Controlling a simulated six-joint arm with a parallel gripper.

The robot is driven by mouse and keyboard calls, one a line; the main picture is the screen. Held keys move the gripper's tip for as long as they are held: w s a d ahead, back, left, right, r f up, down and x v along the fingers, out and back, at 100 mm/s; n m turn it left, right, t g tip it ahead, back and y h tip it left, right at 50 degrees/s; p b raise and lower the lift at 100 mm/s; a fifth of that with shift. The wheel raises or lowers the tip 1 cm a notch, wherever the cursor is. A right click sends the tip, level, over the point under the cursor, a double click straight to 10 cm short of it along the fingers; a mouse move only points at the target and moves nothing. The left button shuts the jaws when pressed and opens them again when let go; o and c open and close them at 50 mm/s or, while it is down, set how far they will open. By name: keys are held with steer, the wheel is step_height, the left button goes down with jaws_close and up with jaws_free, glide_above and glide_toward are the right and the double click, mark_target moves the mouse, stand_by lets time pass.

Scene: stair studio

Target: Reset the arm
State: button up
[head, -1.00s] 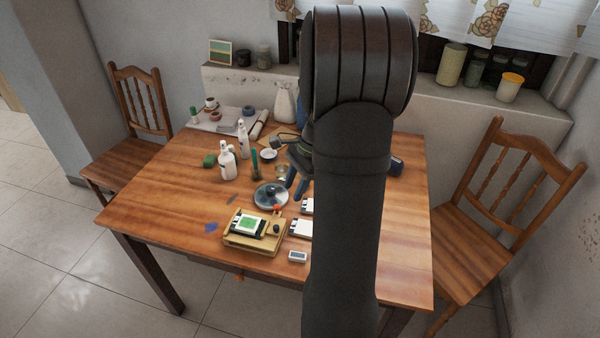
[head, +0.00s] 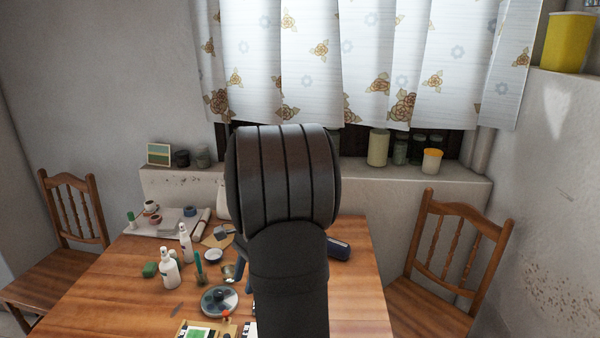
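My dark arm (head: 287,180) stands upright in the middle of the head view and covers part of the table. Only a small blue part of my gripper (head: 243,250) shows at the arm's left edge, above the table near a white bowl (head: 213,255). The rest of the gripper is hidden behind the arm, so I cannot tell whether it is open or holds anything.
Chairs (head: 450,250) stand at both sides. Jars (head: 378,148) line the ledge behind.

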mark_target(225, 335)
steer(key=x, duration=1.6)
steer(key=shift+f, duration=0.15)
steer(key=shift+a+f, duration=0.15)
steer(key=shift+a, duration=0.35)
